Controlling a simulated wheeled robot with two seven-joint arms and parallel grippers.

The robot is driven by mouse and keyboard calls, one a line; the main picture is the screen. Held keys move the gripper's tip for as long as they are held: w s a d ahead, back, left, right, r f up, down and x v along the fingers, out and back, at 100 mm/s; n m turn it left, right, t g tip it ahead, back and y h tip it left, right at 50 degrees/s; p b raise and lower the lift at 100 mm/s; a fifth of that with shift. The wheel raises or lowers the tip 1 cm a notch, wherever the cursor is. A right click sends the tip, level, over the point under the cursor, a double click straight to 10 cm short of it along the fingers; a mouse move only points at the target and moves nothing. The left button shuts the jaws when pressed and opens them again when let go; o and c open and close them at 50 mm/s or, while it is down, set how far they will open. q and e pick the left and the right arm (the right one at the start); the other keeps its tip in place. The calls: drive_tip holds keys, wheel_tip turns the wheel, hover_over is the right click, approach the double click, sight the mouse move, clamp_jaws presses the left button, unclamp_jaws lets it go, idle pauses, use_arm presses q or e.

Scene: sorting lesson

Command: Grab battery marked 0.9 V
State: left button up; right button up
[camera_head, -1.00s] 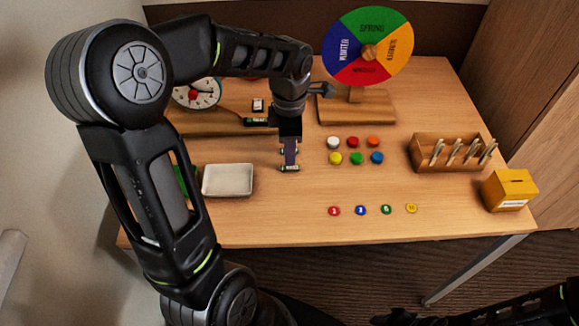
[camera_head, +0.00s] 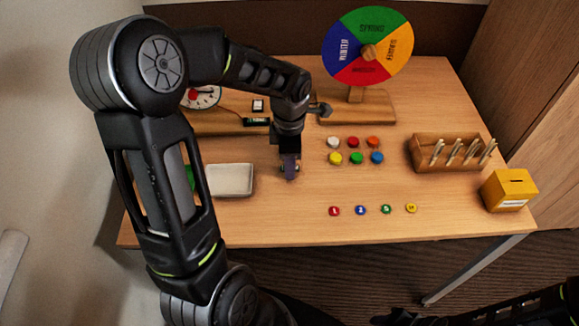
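My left gripper (camera_head: 290,172) points down over the middle of the table, to the right of a white tray (camera_head: 231,180). A small dark purplish shape shows between its fingertips. It may be a battery, but I cannot read any marking or tell whether the fingers touch it. A small dark item with a white label (camera_head: 258,105) and a dark, green-marked battery-like item (camera_head: 256,122) lie further back, left of the gripper. Their markings are too small to read. Part of my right arm shows at the bottom right; its gripper's state is unclear.
Coloured buttons (camera_head: 356,158) stand right of the gripper, with numbered discs (camera_head: 361,210) in front. A season wheel (camera_head: 367,47) stands behind. A wooden rack (camera_head: 447,153) and a yellow box (camera_head: 509,190) are at the right. A dial (camera_head: 204,95) is at the back left.

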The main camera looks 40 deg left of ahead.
use_arm(q)
clamp_jaws()
idle(0.4)
idle(0.5)
